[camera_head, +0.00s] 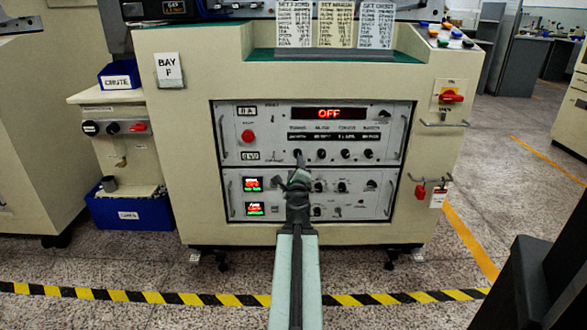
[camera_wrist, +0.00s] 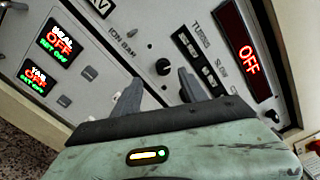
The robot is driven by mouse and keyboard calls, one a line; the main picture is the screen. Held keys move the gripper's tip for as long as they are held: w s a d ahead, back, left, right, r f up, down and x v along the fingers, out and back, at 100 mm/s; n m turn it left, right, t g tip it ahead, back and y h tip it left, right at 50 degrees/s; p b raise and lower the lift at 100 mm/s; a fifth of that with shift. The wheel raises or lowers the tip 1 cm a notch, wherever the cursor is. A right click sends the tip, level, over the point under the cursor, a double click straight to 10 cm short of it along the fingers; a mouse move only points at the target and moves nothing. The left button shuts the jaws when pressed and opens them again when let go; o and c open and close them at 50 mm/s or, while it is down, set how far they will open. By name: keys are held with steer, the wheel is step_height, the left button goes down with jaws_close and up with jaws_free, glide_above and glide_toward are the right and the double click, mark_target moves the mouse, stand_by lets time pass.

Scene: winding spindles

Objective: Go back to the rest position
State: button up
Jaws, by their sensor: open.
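My gripper (camera_head: 299,164) is at the end of my outstretched arm, in front of the control panel (camera_head: 235,152) of the cream cabinet. In the wrist view my gripper (camera_wrist: 159,84) is open with its two fingers apart and nothing held between them. A round dark knob (camera_wrist: 163,67) shows beyond the gap between the fingertips. I cannot tell whether the fingers touch the panel. A red display (camera_head: 329,113) above the row of knobs reads OFF, and it also shows in the wrist view (camera_wrist: 249,59).
The cream cabinet (camera_head: 190,110) stands behind a yellow-black floor stripe (camera_head: 150,297). Blue bins (camera_head: 130,213) are at its left. A red rotary switch (camera_head: 451,97) and a red lock (camera_head: 420,192) are on its right. A dark object (camera_head: 520,285) stands at front right. Floor at right is open.

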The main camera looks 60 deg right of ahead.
steer(key=shift+s+d, duration=0.25)
steer(key=shift+s, duration=0.1)
